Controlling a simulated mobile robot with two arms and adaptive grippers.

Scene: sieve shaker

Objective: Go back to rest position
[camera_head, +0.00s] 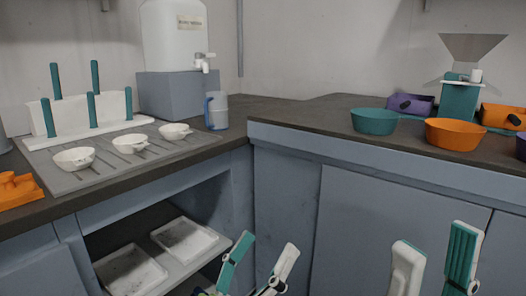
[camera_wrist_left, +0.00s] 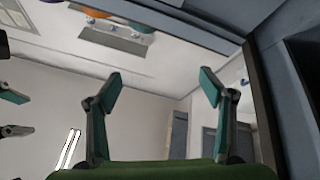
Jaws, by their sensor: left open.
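My left gripper (camera_head: 266,248) is at the bottom middle of the head view, in front of the blue cabinet fronts and below the counter. Its teal and white fingers stand apart with nothing between them. The left wrist view shows the same gripper (camera_wrist_left: 160,88) open and empty, facing walls and a ceiling-like surface. My right gripper (camera_head: 438,242) is at the lower right of the head view, in front of a cabinet door. Its white and teal fingers are apart, with nothing visible between them. Both gripper bases are cut off by the bottom edge of the head view.
At right are a teal bowl (camera_head: 374,121), an orange bowl (camera_head: 455,134) and a funnel (camera_head: 472,46). White trays (camera_head: 183,240) lie on the open shelf.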

